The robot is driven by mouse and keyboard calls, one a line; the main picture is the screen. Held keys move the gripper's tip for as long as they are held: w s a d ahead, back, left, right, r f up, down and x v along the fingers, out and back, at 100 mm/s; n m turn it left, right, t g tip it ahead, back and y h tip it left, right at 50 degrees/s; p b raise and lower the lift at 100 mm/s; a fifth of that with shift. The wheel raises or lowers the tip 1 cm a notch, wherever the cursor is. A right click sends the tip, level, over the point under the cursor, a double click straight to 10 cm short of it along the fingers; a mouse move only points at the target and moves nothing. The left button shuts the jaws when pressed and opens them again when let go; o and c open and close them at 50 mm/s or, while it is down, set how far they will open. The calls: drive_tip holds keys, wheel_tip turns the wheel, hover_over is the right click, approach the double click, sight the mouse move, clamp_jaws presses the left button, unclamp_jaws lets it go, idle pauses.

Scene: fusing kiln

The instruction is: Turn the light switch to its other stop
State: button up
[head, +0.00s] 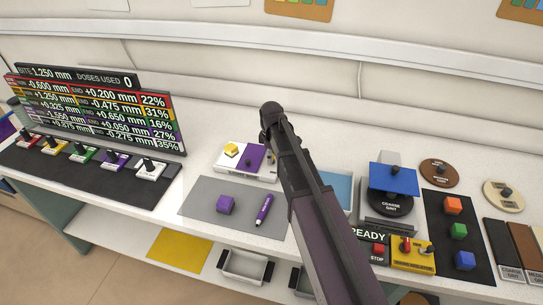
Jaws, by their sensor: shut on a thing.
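I cannot tell for sure which control is the light switch. A row of lever switches on coloured bases, such as the purple one (114,161), stands on a black strip at the left. I see no gripper fingers and no thing held.
A readout board (100,108) stands at the back left. A blue-topped device (394,179), a READY sign (368,235) and coloured cubes crowd the right. Empty trays (245,267) sit below.

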drive_tip(key=shift+s, duration=0.1)
drive_tip(key=o, duration=1.1)
drive_tip(key=shift+o, duration=0.2)
drive_tip(key=shift+m, duration=0.4)
